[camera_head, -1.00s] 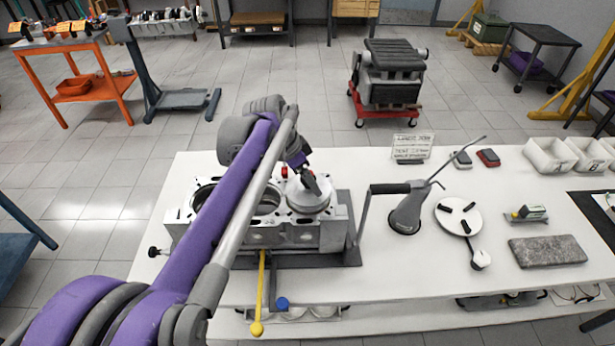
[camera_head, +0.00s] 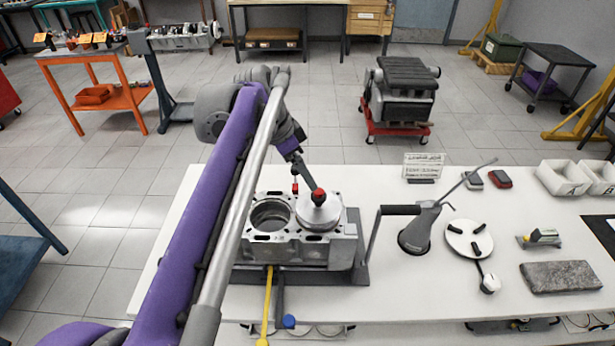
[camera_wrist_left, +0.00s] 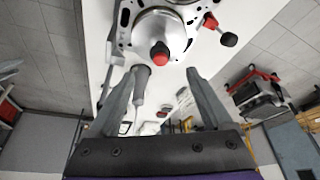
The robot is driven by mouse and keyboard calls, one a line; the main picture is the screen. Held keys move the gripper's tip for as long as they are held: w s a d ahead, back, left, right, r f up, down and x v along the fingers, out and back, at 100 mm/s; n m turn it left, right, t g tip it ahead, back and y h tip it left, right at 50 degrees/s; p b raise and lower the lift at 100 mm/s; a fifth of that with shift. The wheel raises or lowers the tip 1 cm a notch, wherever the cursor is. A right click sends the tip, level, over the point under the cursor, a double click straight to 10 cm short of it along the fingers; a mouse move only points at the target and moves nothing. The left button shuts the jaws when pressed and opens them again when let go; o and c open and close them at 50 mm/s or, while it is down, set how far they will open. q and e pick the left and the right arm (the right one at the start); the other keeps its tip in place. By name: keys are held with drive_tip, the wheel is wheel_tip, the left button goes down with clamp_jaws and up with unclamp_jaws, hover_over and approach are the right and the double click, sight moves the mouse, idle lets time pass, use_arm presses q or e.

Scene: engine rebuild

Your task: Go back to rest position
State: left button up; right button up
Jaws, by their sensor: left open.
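My left gripper (camera_head: 304,174) is above the back edge of the grey engine block (camera_head: 282,252), near its right-hand bore. In the left wrist view the two grey fingers (camera_wrist_left: 163,76) are spread apart with nothing clamped between them. A silver round piece with a red knob (camera_wrist_left: 159,53) lies beyond the fingertips; the red knob also shows in the head view (camera_head: 318,195). A grey handle (camera_wrist_left: 140,82) shows close to one finger; I cannot tell whether they touch. My right gripper is out of view.
The block stands on a white bench (camera_head: 400,301). To its right are a grey hand-lever tool (camera_head: 419,230), a white round disc (camera_head: 468,238) and a grey slab (camera_head: 559,277). An engine on a red dolly (camera_head: 397,128) stands on the floor behind. Open floor lies beyond the bench.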

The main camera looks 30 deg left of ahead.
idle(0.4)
use_arm(q)
drive_tip(key=s+d+f+n+y, duration=0.1)
drive_tip(key=s+d+f+n, duration=0.2)
drive_tip(key=s+d+f, duration=0.3)
drive_tip(key=s+d+f+n+t+y, duration=0.1)
drive_tip(key=s+d+f+n, duration=0.2)
drive_tip(key=s+d+f, duration=0.3)
drive_tip(key=s+f, duration=0.5)
drive_tip(key=f, duration=0.3)
drive_tip(key=shift+s+d+f+n+t+y, duration=0.15)
drive_tip(key=shift+s+d+n+t+y, duration=0.15)
drive_tip(key=shift+d, duration=0.05)
